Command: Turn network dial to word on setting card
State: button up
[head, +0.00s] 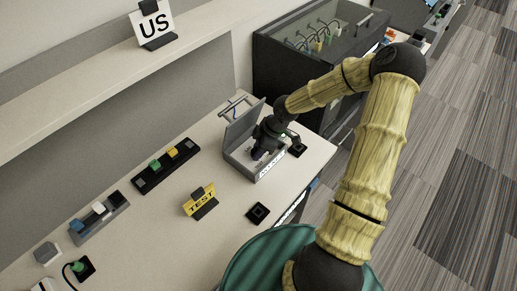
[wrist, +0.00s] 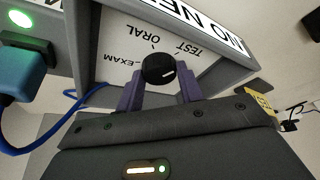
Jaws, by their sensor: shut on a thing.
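The network dial (wrist: 157,67) is a round black knob on a white panel (wrist: 115,45) marked EXAM, ORAL and TEST in the wrist view. A short white mark on the knob lies toward its lower right; which word it selects is unclear. My gripper (wrist: 160,84) has its two purple fingers on either side of the knob and is shut on it. In the head view my gripper (head: 264,143) reaches into the open grey box (head: 236,160) and hides the dial. A yellow setting card (head: 196,193) reading TEST stands on the table left of the box.
A US sign (head: 155,24) stands on the shelf. The raised lid (head: 243,124) is behind my gripper. A blue plug with cable (wrist: 22,72) and a lit green light (wrist: 30,19) are close by. A black block strip (head: 150,182) lies left; bare table surrounds the card.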

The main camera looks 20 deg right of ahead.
jog(key=shift+m, duration=0.3)
jog(key=o, duration=1)
jog(key=shift+r, duration=0.1)
jog(key=p+v, duration=0.1)
jog(key=v, duration=0.7)
jog(key=p+v, duration=0.1)
jog(key=v, duration=0.8)
jog(key=shift+s+d, duration=0.1)
jog(key=shift+s, duration=0.15)
